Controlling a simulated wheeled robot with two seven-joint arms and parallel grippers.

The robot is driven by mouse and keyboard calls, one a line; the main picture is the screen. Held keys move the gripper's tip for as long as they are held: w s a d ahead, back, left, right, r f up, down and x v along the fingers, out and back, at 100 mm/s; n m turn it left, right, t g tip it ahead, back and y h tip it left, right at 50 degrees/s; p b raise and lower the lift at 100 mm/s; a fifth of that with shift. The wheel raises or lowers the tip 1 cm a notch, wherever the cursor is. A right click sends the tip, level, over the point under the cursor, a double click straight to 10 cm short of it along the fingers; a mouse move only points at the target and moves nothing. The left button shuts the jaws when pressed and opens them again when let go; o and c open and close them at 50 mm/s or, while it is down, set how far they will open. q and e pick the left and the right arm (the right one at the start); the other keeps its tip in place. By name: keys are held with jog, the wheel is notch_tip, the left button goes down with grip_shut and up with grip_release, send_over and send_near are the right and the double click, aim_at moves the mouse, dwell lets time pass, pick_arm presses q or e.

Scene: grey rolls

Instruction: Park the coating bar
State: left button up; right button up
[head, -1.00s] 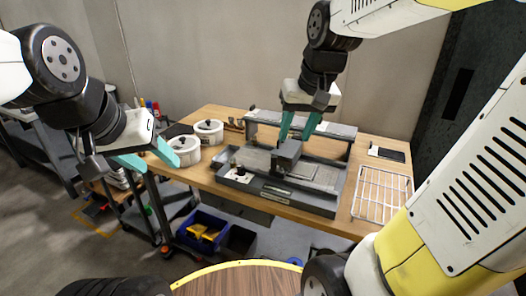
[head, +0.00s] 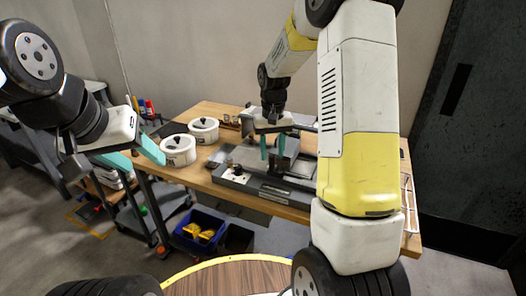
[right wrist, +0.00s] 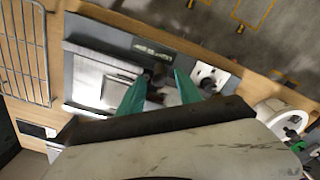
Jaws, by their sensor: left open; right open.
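The grey coating machine (head: 262,188) lies on the wooden bench, its right part hidden behind my right arm. A grey block-like carriage (head: 291,148) stands on its bed, partly behind my right gripper. I cannot clearly make out the coating bar. My right gripper (head: 272,157) is open, teal fingers pointing down over the machine beside the carriage. In the right wrist view its fingers (right wrist: 162,76) are spread above the machine's bed (right wrist: 88,78), with small dark parts between them; contact cannot be told. My left gripper (head: 147,166) is open and empty, left of the bench.
Two white lidded pots (head: 203,130) (head: 178,150) stand left of the machine. A wire rack (right wrist: 25,50) lies at the bench's right end, mostly hidden in the head view. A blue bin (head: 198,230) and a black bin (head: 237,238) sit below. A round wooden top (head: 232,275) is in front.

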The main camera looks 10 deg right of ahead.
aim_at(272, 168)
jog(key=shift+f, duration=1.7)
jog(key=shift+c, duration=0.3)
grip_shut()
jog(key=shift+r, duration=0.1)
